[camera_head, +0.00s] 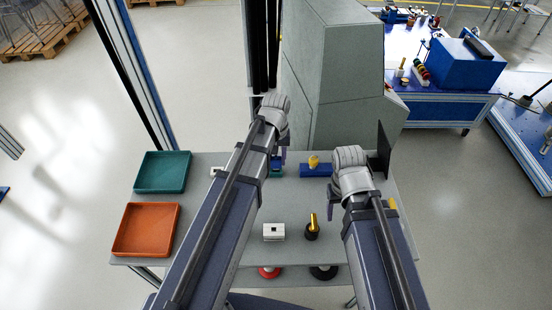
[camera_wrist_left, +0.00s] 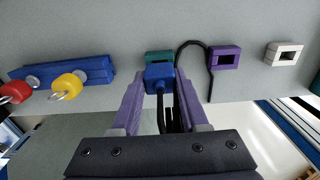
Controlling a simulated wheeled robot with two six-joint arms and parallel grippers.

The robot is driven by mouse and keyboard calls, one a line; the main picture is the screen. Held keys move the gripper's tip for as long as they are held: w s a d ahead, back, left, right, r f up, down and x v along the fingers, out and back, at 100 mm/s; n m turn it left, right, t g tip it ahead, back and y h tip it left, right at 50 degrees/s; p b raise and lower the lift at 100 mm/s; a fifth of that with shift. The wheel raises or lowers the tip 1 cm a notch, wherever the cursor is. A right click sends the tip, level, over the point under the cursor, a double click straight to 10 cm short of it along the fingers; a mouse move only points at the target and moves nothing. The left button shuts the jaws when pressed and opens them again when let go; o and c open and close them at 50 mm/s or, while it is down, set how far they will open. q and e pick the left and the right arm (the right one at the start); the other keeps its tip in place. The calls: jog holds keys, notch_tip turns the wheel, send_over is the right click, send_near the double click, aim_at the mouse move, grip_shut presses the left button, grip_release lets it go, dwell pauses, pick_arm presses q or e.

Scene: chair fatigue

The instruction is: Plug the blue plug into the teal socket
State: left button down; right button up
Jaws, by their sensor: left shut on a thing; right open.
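In the left wrist view, the blue plug (camera_wrist_left: 159,74) is between the two fingers of my left gripper (camera_wrist_left: 160,88), which is shut on it. A black cable runs from the plug back toward the wrist. The teal socket (camera_wrist_left: 157,56) is directly beyond the plug, and the plug hides its lower part. I cannot tell whether they touch. In the head view, the teal socket (camera_head: 277,174) shows just below my left gripper (camera_head: 278,158). My right gripper (camera_head: 332,208) is open and empty over the table's right half.
A purple socket (camera_wrist_left: 225,57) with a black cable looping beside it and a white socket (camera_wrist_left: 284,53) stand right of the teal one. A blue rack (camera_wrist_left: 62,72) with red and yellow pieces is left. A teal tray (camera_head: 178,158) and orange tray (camera_head: 172,217) lie on the table.

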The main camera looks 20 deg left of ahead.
aim_at(277, 160)
pick_arm(q)
jog(key=shift+f+b, duration=0.9)
jog(key=shift+f, duration=0.05)
pick_arm(e)
jog(key=shift+f, duration=1)
pick_arm(q)
jog(key=shift+c, duration=1.7)
grip_release()
pick_arm(e)
jog(key=shift+r, duration=0.1)
pick_arm(q)
jog(key=shift+r, duration=0.2)
pick_arm(e)
jog(key=shift+r, duration=0.1)
pick_arm(q)
notch_tip(277, 160, up, 8)
jog(key=p, duration=0.8)
jog(key=shift+f, duration=0.15)
pick_arm(e)
notch_tip(277, 160, up, 8)
jog(key=shift+f, duration=0.2)
pick_arm(q)
jog(key=shift+f, duration=0.1)
jog(key=shift+s+d, duration=0.25)
jog(key=s+d+m+y, duration=0.1)
jog(key=s+d+m, duration=0.6)
jog(key=s+d, duration=0.3)
jog(key=s, duration=0.3)
jog(key=shift+s, duration=0.4)
